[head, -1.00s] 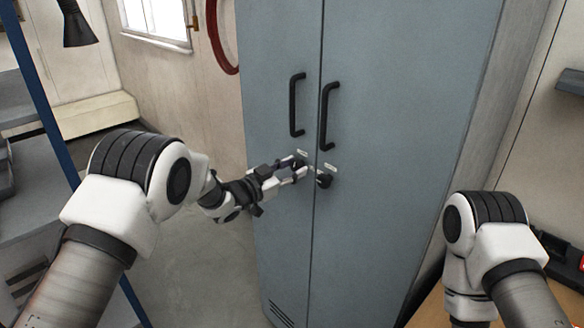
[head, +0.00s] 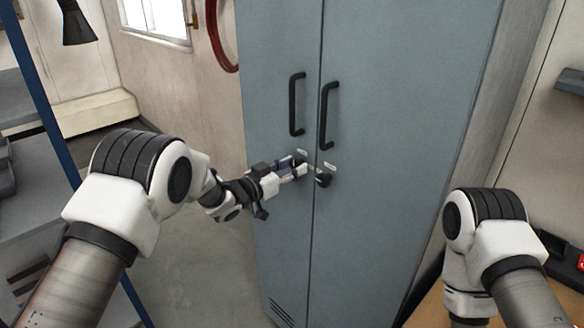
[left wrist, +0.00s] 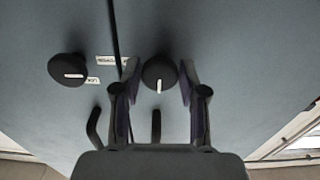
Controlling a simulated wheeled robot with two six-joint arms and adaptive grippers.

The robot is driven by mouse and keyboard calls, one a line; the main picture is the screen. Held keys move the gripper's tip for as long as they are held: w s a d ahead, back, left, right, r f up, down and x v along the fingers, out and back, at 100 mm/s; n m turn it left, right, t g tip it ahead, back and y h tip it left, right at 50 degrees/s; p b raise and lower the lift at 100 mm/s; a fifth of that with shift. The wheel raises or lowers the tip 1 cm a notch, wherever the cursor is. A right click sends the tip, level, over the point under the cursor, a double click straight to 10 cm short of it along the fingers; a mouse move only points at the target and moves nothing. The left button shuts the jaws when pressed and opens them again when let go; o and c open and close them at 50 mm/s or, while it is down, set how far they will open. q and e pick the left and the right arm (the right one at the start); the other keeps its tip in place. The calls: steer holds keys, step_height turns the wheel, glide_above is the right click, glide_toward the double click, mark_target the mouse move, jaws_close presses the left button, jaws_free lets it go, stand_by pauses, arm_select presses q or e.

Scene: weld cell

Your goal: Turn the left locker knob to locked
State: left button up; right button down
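The grey-blue locker (head: 400,110) has two doors, each with a dark round knob below its handle. The left locker knob is mostly hidden by my left gripper (head: 303,166) in the head view. In the left wrist view, which is upside down, this left knob (left wrist: 158,70) sits between the fingertips of my left gripper (left wrist: 159,75). Its white mark runs vertically. The fingers stand close on either side, with thin gaps, and look open around it. The right knob (head: 323,180) also shows in the left wrist view (left wrist: 67,67), its mark nearly horizontal. My right gripper is out of view.
Black handles (head: 297,104) and (head: 328,115) stand out above the knobs. Small white labels (head: 302,153) sit by the knobs. A blue-framed shelf (head: 50,110) is at the left, and a wooden bench (head: 430,305) at lower right.

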arm_select(q)
steer(key=shift+o, duration=0.7)
steer(key=v, duration=1.2)
